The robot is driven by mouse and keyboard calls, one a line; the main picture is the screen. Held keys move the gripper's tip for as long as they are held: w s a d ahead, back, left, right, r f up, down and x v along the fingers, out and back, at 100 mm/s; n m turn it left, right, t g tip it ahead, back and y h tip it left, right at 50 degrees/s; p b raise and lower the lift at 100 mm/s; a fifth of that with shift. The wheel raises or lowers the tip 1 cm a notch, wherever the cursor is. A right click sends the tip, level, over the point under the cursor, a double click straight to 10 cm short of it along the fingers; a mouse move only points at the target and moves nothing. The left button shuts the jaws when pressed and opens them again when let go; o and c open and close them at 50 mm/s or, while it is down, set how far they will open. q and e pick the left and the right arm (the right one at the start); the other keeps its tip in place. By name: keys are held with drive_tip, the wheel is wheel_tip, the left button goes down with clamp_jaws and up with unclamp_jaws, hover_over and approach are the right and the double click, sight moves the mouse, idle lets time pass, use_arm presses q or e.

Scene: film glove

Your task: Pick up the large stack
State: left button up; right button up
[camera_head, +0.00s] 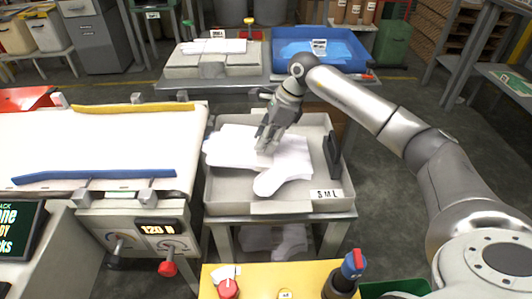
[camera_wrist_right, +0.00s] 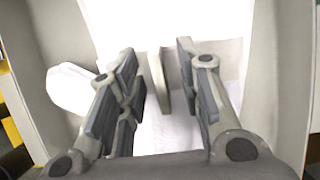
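White, flat, glove-shaped film stacks (camera_head: 237,148) lie in a grey tray (camera_head: 222,208) labelled "S M L" in the head view. One lobe (camera_head: 275,180) reaches toward the tray's front. I cannot clearly tell the stacks' sizes apart. My right gripper (camera_head: 268,138) points down over the white film near the tray's middle. In the right wrist view its fingers (camera_wrist_right: 162,88) are apart. A thin upright pale plate (camera_wrist_right: 158,80) shows between them, with white film (camera_wrist_right: 165,135) below. I cannot tell whether the fingers touch anything. My left gripper is not in view.
A white conveyor (camera_head: 90,145) with yellow and blue rails stands left of the tray. A dark upright piece (camera_head: 333,155) is at the tray's right side. Behind are a blue bin (camera_head: 345,62) and a grey scale-like box (camera_head: 205,70). A yellow panel (camera_head: 310,275) is in front.

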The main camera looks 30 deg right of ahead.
drive_tip(key=c, duration=0.6)
clamp_jaws()
drive_tip(key=shift+r, duration=0.15)
